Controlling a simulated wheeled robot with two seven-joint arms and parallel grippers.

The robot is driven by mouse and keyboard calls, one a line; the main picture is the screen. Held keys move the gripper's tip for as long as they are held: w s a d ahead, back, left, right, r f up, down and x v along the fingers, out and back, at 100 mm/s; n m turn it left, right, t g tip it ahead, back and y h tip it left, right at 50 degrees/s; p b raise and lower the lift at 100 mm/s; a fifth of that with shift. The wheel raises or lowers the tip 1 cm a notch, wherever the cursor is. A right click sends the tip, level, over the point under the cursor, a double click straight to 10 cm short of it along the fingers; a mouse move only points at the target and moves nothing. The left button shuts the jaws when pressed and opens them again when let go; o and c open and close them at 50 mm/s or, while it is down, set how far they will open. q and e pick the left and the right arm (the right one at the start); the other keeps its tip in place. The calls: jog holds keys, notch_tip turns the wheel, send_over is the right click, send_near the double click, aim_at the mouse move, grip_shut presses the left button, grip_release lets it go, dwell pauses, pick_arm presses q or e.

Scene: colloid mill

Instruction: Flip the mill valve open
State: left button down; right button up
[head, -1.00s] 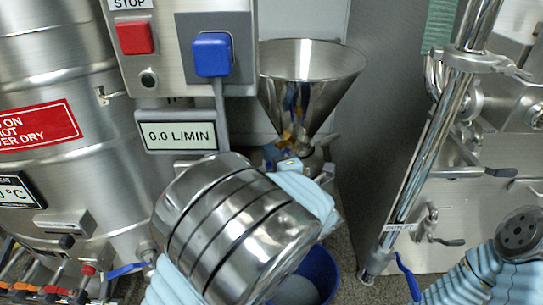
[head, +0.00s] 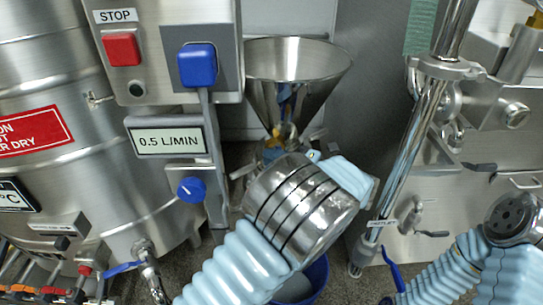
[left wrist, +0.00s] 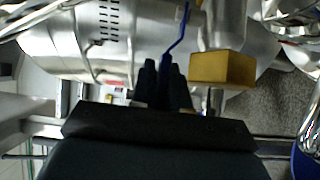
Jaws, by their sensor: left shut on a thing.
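The colloid mill shows in the head view as a steel funnel (head: 298,72) with a small body under it, partly behind my left arm. In the left wrist view, my left gripper (left wrist: 163,68) points at a steel body and its dark fingers are shut on the end of a thin blue lever (left wrist: 180,36), which looks like the mill valve's handle. A yellow block (left wrist: 222,70) is just right of the fingers. In the head view my left forearm and wrist hide the lever and the fingertips. My right arm is at the bottom right; its gripper is out of view.
A control box with a red stop button (head: 122,49) and a blue switch (head: 197,64) is left of the funnel. The display (head: 168,141) below reads 0.5 L/MIN. A blue bucket (head: 314,282) stands below my left arm. A steel outlet pipe (head: 410,150) rises at right.

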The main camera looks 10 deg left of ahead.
pick_arm(q)
jog(key=shift+d+f+n+g+y, duration=0.1)
jog(key=shift+d+n+g+y, duration=0.3)
jog(key=shift+n+g, duration=0.75)
pick_arm(e)
jog(key=shift+d, duration=0.45)
pick_arm(q)
jog(key=shift+d+g, duration=0.1)
jog(key=shift+g, duration=0.25)
pick_arm(e)
jog(key=shift+w, duration=0.1)
pick_arm(q)
jog(key=shift+m, duration=0.25)
jog(key=c, duration=1.2)
grip_release()
jog(key=shift+w, duration=0.1)
